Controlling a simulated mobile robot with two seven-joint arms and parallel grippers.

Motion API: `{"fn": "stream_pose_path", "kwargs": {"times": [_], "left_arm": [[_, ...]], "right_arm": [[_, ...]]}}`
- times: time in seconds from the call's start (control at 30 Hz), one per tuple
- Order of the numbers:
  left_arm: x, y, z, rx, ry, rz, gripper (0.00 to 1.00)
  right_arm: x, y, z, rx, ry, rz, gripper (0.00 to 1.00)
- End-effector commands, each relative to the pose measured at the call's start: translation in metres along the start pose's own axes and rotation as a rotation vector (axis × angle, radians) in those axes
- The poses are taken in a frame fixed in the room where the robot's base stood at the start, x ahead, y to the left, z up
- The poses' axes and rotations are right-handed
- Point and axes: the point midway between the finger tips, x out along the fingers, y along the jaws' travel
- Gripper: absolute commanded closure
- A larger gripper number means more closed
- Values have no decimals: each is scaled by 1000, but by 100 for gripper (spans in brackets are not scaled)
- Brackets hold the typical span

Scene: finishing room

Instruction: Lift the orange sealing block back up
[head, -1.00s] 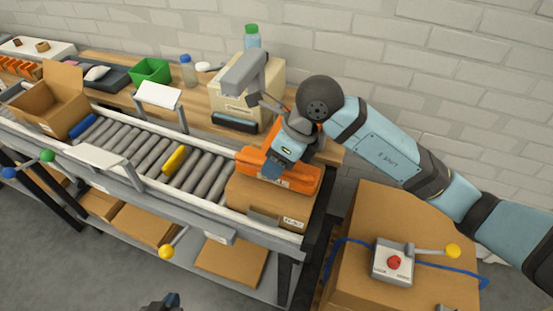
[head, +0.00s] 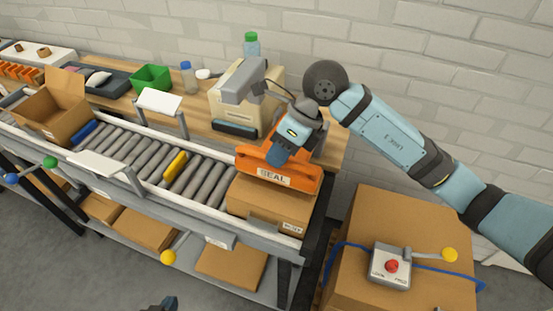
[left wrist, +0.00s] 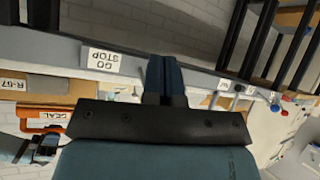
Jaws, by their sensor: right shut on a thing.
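The orange sealing block (head: 293,182), marked SEAL, is at the right end of the conveyor, over a closed brown box (head: 263,206). I cannot tell whether a gap separates it from the box. My right gripper (head: 276,163) is shut on the block's handle from above, with its fingertips partly hidden there. The block also shows upside down in the left wrist view (left wrist: 38,114), at the left. My left gripper (head: 166,303) is low at the head view's bottom edge, apart from the conveyor. Its fingers (left wrist: 165,75) look closed together and empty in the left wrist view.
A beige machine (head: 237,108) with a grey arm stands behind the conveyor. An open carton (head: 57,117) is at the far left. A yellow-knobbed lever (head: 168,257) sticks out in front. A control box (head: 389,267) sits on a large carton at right.

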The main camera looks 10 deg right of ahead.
Motion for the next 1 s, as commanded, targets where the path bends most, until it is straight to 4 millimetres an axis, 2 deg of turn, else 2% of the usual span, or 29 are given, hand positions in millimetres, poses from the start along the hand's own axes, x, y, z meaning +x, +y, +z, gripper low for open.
{"fn": "stream_pose_path", "kwargs": {"times": [0.03,0.2,0.5,0.83,1.0], "left_arm": [[-5,1,-7,2,5,-1,100],[-11,2,-13,12,8,-3,100],[-17,-2,-12,36,5,-4,100],[-15,-2,-10,37,8,-4,100],[-12,-1,-7,31,4,-3,100]], "right_arm": [[-14,-1,5,14,-1,31,100],[-47,-9,17,66,-1,176,100],[-101,-38,36,160,-1,445,100],[-142,-78,51,244,2,695,100],[-154,-94,55,257,3,734,100]]}}
